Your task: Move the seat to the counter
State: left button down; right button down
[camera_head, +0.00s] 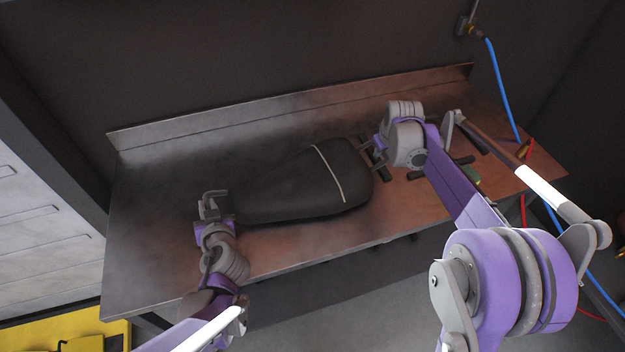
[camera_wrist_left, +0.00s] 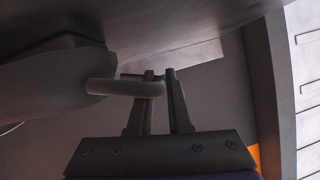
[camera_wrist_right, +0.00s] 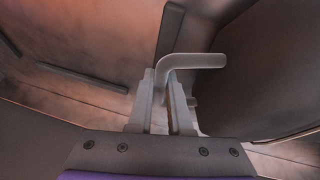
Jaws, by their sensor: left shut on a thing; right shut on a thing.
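The black seat (camera_head: 300,185), with a pale strap across it, is over the metal counter (camera_head: 150,240), its narrow end to the left. I cannot tell whether it touches the counter. My left gripper (camera_head: 213,203) is at the narrow end, shut on a grey bar of the seat; the bar (camera_wrist_left: 125,88) shows between the fingers in the left wrist view. My right gripper (camera_head: 377,150) is at the wide end, shut on a bent grey bar (camera_wrist_right: 190,61) beside the seat's dark side (camera_wrist_right: 240,95). The seat's underside is mostly hidden.
A blue hose (camera_head: 500,85) hangs at the right. Grey drawers (camera_head: 40,220) and a yellow object (camera_head: 80,330) are at the left.

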pick_arm(q)
jog(key=shift+r, duration=0.1)
pick_arm(e)
jog(key=shift+r, duration=0.15)
dwell(0.7)
